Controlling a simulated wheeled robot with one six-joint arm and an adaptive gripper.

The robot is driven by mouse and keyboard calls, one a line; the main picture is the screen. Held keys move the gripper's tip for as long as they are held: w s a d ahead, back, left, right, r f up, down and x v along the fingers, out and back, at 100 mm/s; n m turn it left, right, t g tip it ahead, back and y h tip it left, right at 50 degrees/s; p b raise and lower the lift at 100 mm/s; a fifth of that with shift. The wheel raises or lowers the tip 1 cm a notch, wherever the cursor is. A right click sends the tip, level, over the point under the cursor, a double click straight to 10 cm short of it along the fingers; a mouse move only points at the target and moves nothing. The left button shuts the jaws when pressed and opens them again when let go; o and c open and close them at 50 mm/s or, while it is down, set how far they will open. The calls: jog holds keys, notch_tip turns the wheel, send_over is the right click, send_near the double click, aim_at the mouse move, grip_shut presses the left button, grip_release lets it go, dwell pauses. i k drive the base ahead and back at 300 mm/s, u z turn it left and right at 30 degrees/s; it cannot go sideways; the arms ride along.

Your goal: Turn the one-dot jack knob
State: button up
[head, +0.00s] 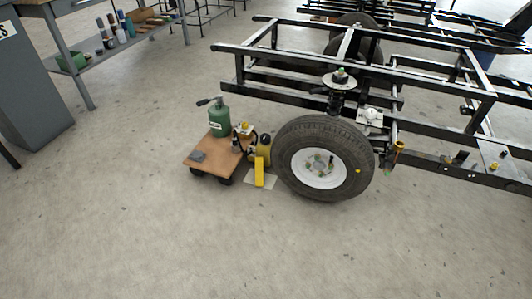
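A wheeled wooden dolly (207,165) stands on the floor left of the vehicle's wheel. A green canister-like unit (218,122) with a dark handle and a white label stands on it. At the dolly's right edge are dark fittings with a small yellow part on top (245,126). A yellow jack-like body (264,146) with a dark top stands between the dolly and the tyre. A yellow bar (259,172) is in front of it. The knobs and any dot marks are too small to tell apart. My gripper is not in view.
A tyre with a white rim (318,183) stands right beside the yellow parts, under a black chassis frame (290,60). A grey cabinet (38,95) and a workbench (70,12) stand at the left. The concrete floor in front is clear.

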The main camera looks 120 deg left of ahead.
aim_at(265, 139)
jog(key=u, duration=0.2)
jog(key=k, duration=0.2)
jog(key=u, duration=5)
jog(key=i, duration=3.65)
jog(key=z, duration=3.55)
